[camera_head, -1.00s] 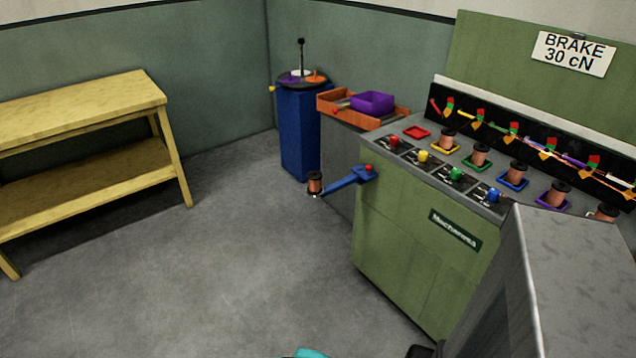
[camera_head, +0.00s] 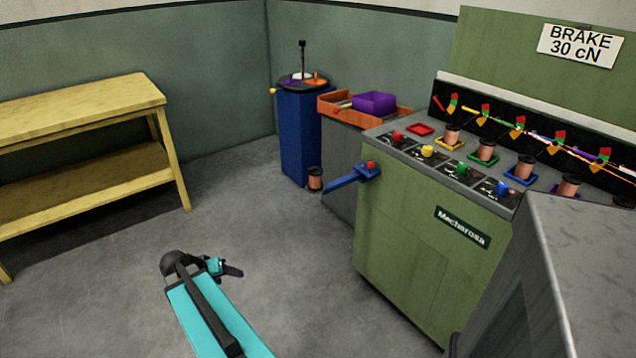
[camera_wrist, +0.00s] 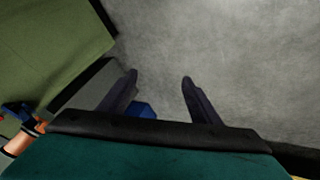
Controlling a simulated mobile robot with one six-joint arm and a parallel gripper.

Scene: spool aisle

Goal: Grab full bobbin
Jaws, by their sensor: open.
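A full copper bobbin (camera_head: 315,179) with dark flanges sits at the end of the blue arm (camera_head: 346,180) that sticks out from the green machine's left corner. In the wrist view the copper bobbin (camera_wrist: 32,136) shows at the lower left, partly cut off, outside the jaws. My gripper (camera_head: 226,268) is in the lower middle of the head view, over the floor, in front of and to the left of the bobbin and apart from it. In the wrist view my gripper's two dark fingers (camera_wrist: 160,80) stand apart with nothing between their tips.
The green machine (camera_head: 415,255) stands at the right, with several copper bobbins on coloured pads on top. A grey box-like surface (camera_head: 590,270) fills the lower right. A blue cabinet (camera_head: 299,135) stands behind the bobbin. A yellow bench (camera_head: 85,105) is at the left. The floor between is clear.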

